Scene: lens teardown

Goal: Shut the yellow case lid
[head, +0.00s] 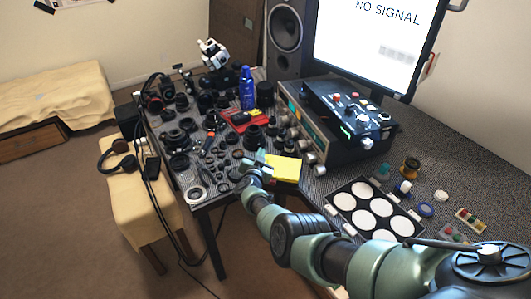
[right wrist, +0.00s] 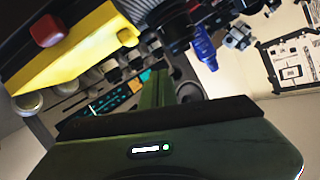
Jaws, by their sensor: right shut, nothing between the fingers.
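The yellow case (head: 284,169) sits near the front edge of the cluttered desk in the head view. In the right wrist view it is a large yellow slab (right wrist: 85,48) at the upper left, with a red block (right wrist: 46,31) on its dark side. I cannot tell how far its lid stands open. My right gripper (head: 256,161) is just left of the case, shut and empty; whether it touches the case is unclear. It also shows in the right wrist view (right wrist: 165,88). My left gripper is not in view.
Many lens parts crowd the desk left of the case. A blue bottle (head: 247,88) and a red tray (head: 243,121) stand behind. An amplifier (head: 312,125) is right of them. A black panel with white discs (head: 372,208) lies at the right.

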